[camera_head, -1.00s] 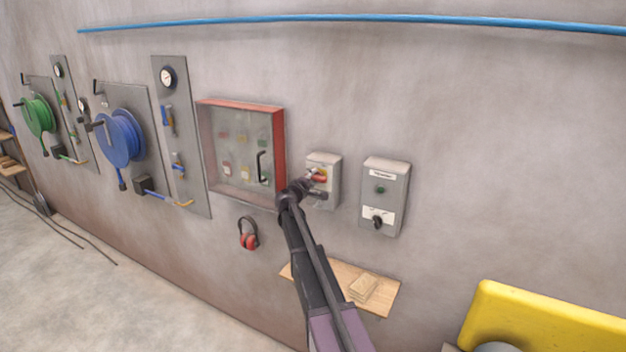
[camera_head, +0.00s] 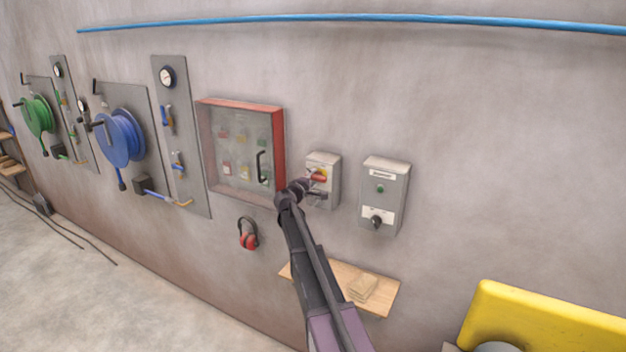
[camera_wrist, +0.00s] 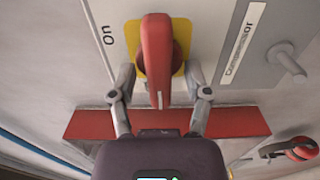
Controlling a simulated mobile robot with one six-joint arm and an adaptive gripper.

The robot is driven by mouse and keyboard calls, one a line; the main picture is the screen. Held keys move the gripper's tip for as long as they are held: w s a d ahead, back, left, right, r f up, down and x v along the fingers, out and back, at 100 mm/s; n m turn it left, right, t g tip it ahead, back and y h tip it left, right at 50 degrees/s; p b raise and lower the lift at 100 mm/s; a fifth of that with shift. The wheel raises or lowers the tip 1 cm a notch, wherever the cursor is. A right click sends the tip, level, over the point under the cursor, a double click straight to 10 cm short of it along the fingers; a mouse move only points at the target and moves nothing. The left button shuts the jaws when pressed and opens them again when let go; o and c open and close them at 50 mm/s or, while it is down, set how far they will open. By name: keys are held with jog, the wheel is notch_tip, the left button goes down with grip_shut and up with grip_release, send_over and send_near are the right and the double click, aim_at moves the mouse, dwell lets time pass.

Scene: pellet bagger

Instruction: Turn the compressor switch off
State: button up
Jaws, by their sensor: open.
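The compressor switch is a grey box (camera_head: 331,160) on the wall. Its red handle (camera_wrist: 157,55) sits on a yellow plate (camera_wrist: 183,35); the handle also shows in the head view (camera_head: 318,177). In the wrist view the word "On" is left of the plate and a "Compressor" label (camera_wrist: 243,42) is to its right. My gripper (camera_wrist: 162,85) is open, with one finger on each side of the handle's near end. A gap shows between each finger and the handle. In the head view my gripper (camera_head: 311,187) partly covers the switch box.
A red-framed cabinet (camera_head: 281,150) with a clear front is just left of the switch. A grey control box (camera_head: 384,165) with a knob is to the right. Red ear muffs (camera_head: 248,234) hang below left, and a wooden shelf (camera_head: 383,299) is below.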

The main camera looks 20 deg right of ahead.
jog(key=v, duration=1.2)
dwell(0.4)
jog(key=s+a+f+m+g+y+b, duration=0.2)
jog(key=s+f+m+g+y+b, duration=0.15)
jog(key=s+f, duration=0.6)
jog(key=s+a+f+m+g+y+b, duration=0.2)
jog(key=s+f+m+g+y+b, duration=0.15)
jog(key=s+f, duration=0.6)
jog(key=s+a+f+g+y+b, duration=0.3)
jog(key=s+a+f+y, duration=0.4)
jog(key=s+a+f, duration=0.3)
jog(key=s+a+g, duration=0.1)
jog(key=s+a, duration=0.2)
jog(key=s, duration=0.3)
jog(key=shift+a+m, duration=0.25)
jog(key=shift+m, duration=0.15)
jog(key=shift+w, duration=0.1)
